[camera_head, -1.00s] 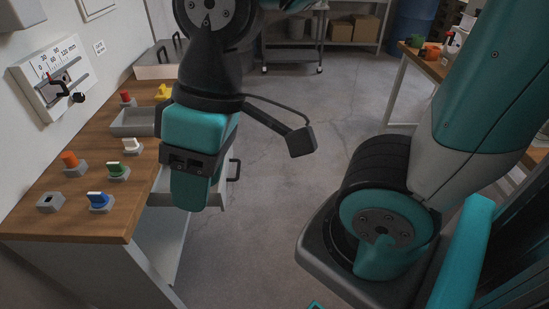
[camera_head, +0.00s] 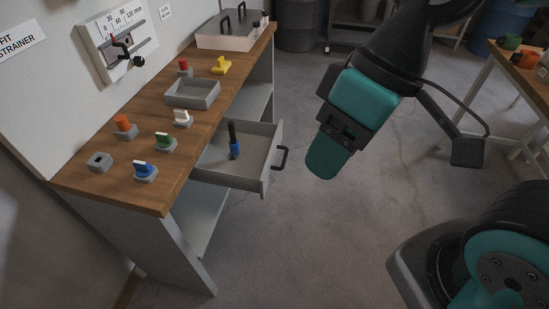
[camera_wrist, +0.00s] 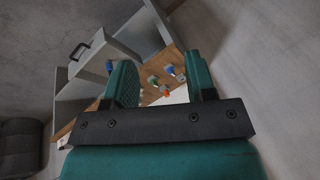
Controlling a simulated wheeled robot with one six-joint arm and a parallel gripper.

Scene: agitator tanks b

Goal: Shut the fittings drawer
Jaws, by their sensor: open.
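The fittings drawer (camera_head: 262,173) is a grey drawer pulled out from under the wooden bench top in the head view. It has a dark bar handle (camera_head: 281,158) on its front. A black and blue fitting (camera_head: 235,148) stands inside it. My gripper (camera_head: 322,165) is right of the drawer front, apart from the handle, and looks empty. In the wrist view my gripper (camera_wrist: 163,82) shows two teal fingers spread apart with nothing between them. The drawer's handle (camera_wrist: 79,51) shows there at upper left, beyond the left finger.
The bench top (camera_head: 160,190) carries several coloured knobs, a grey tray (camera_head: 193,104) and a lidded box (camera_head: 228,42). A gauge panel (camera_head: 118,38) is on the wall behind. Another table (camera_head: 524,80) stands at the right. The floor between is clear.

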